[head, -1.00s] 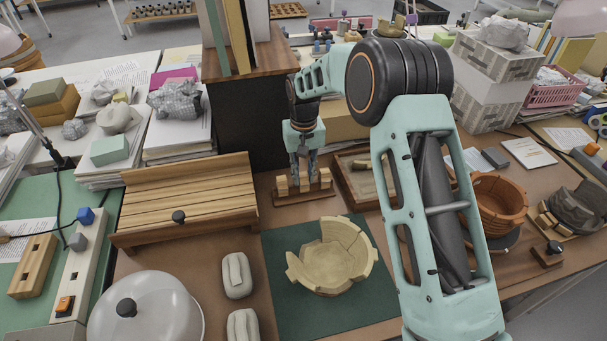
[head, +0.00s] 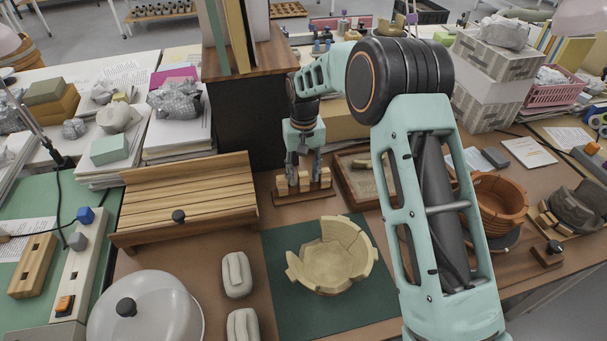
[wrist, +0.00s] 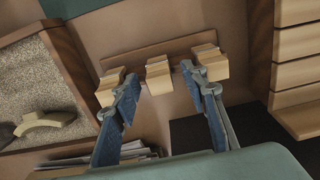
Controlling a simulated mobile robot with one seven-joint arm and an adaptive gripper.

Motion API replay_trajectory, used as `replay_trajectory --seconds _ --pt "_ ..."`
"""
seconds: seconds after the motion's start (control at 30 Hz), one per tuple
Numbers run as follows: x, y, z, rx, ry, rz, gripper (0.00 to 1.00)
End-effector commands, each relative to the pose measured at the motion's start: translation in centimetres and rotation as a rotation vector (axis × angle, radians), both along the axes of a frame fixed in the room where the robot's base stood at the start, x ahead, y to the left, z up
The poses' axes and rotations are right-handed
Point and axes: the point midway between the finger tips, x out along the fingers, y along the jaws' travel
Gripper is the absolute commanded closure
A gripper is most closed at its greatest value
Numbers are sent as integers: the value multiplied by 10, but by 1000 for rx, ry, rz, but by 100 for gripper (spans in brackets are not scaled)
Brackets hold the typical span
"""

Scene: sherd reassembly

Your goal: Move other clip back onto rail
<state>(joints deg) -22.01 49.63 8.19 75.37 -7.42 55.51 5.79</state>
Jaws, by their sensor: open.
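The rail (head: 288,200) is a dark wooden strip on the table behind the green mat, and it also shows in the wrist view (wrist: 138,52). Three pale wooden clips stand along it: a left clip (wrist: 109,88), a middle clip (wrist: 159,76) and a right clip (wrist: 212,66) in the wrist view. My gripper (head: 304,178) is low over the rail, also seen in the wrist view (wrist: 159,78). It is open, with one finger on each side of the middle clip and visible gaps. Its fingertips lie close to the outer clips; contact is unclear.
A pale pottery bowl of joined sherds (head: 331,262) stands on the green mat (head: 285,312) in front of the rail. A slatted wooden rack (head: 188,200) is left of it. A sand tray (head: 349,187) stands close to the right. A dark cabinet (head: 245,120) is behind.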

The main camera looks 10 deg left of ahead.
Motion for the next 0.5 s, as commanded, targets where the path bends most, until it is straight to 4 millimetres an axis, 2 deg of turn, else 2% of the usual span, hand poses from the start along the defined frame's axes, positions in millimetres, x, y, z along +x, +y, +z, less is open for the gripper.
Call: replay_trajectory --seconds 0.13,0.5 --pt "1 1 21 2 -5 0 60" --pt "1 0 96 3 -3 0 60"
